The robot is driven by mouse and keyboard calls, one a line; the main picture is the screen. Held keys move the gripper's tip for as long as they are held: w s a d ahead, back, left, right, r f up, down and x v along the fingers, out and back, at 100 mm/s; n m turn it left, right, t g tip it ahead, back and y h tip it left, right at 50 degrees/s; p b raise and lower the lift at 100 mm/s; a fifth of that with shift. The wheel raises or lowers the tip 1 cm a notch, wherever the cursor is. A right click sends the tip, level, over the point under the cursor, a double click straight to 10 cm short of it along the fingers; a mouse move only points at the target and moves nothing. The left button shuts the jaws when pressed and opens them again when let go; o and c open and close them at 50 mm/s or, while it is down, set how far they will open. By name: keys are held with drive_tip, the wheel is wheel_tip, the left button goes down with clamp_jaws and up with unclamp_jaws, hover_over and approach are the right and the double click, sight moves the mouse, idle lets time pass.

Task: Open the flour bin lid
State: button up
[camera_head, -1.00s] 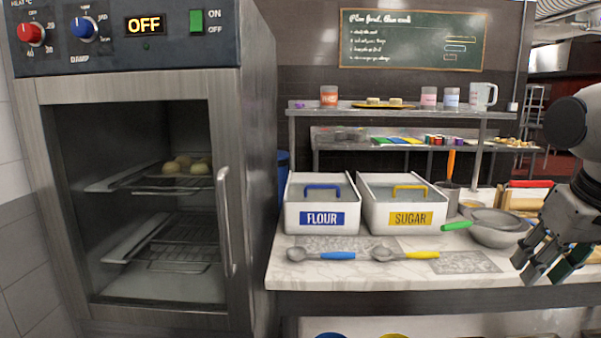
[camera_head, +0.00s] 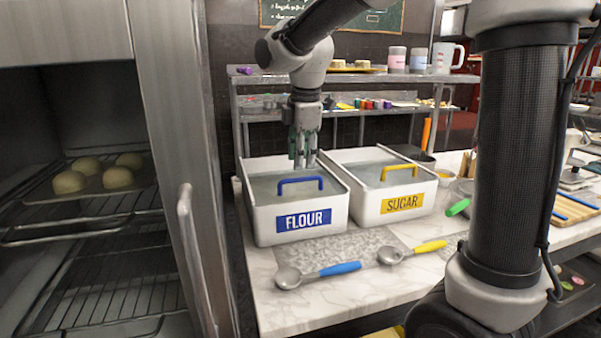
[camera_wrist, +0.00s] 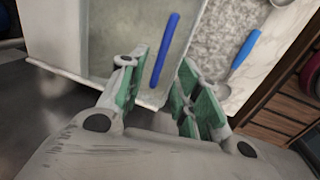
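The flour bin (camera_head: 258,219) is a white box with a blue FLOUR label, standing at the left of the counter. Its grey lid (camera_head: 268,188) is on, with a blue handle (camera_head: 301,181) near the front edge. My gripper (camera_head: 301,160) points down above the back part of the lid, behind the handle as the head view shows it. In the wrist view my gripper (camera_wrist: 155,95) has its green-padded fingers spread apart, with the blue handle (camera_wrist: 165,50) showing beyond and between them. The fingers hold nothing. I cannot tell the exact height above the lid.
The sugar bin (camera_head: 409,215) with a yellow handle stands close on the right. A blue-handled scoop (camera_head: 318,274) and a yellow-handled scoop (camera_head: 412,251) lie in front. The oven door handle (camera_head: 193,250) is at the left. A shelf (camera_head: 345,79) stands behind.

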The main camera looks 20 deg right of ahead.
sight(301, 179)
drive_tip(key=f, duration=0.3)
drive_tip(key=w+f, duration=0.1)
drive_tip(key=f, duration=0.1)
drive_tip(key=shift+c, duration=0.5)
clamp_jaws()
